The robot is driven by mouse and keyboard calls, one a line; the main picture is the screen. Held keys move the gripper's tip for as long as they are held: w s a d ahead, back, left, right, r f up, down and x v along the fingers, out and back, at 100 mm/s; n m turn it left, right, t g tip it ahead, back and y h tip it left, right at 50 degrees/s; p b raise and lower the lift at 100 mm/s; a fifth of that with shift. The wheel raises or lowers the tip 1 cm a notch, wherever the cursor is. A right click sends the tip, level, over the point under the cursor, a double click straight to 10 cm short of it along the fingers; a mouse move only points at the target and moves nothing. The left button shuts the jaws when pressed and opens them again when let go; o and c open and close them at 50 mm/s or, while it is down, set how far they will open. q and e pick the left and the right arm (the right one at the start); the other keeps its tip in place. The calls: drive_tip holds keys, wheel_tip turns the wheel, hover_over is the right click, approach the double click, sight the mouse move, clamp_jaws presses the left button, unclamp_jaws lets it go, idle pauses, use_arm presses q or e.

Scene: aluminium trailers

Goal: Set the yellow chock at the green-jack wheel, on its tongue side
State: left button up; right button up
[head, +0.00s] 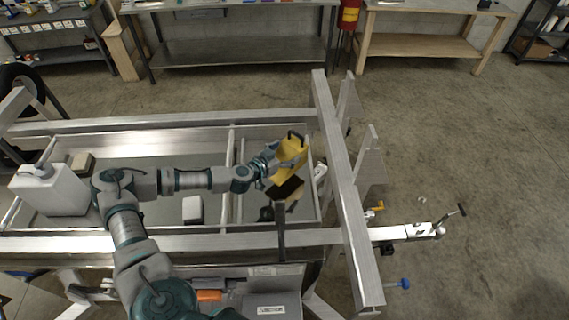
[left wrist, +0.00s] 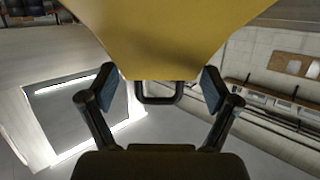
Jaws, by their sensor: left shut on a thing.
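The yellow chock (head: 291,152) is in my left gripper (head: 268,165), held above the front end of the trailer bed, beside the front crossbeam. Its black handle shows at the top in the head view. In the left wrist view the chock (left wrist: 170,35) fills the upper middle, with the black handle (left wrist: 160,98) between the fingers of my left gripper (left wrist: 160,82). The trailer tongue (head: 395,233) runs right from the crossbeam. I cannot make out a green jack or its wheel. My right gripper is not in view.
The front crossbeam (head: 342,175) and the near side rail (head: 180,243) bound the bed. A white jug (head: 50,190) stands at the bed's left. A blue-handled part (head: 403,284) and a yellow handle (head: 376,207) are near the tongue. Floor at the right is clear.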

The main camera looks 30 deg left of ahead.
use_arm(q)
drive_tip(key=shift+f, duration=0.4)
drive_tip(key=shift+d+f, duration=0.15)
drive_tip(key=shift+f, duration=0.05)
drive_tip(key=shift+d+f, duration=0.35)
drive_tip(key=shift+d, duration=0.05)
drive_tip(key=shift+f, duration=0.2)
drive_tip(key=shift+s+a+f, duration=0.1)
drive_tip(key=shift+a+f, duration=0.2)
drive_tip(key=shift+f, duration=0.45)
drive_tip(key=shift+a+f, duration=0.15)
drive_tip(key=shift+f, duration=0.7)
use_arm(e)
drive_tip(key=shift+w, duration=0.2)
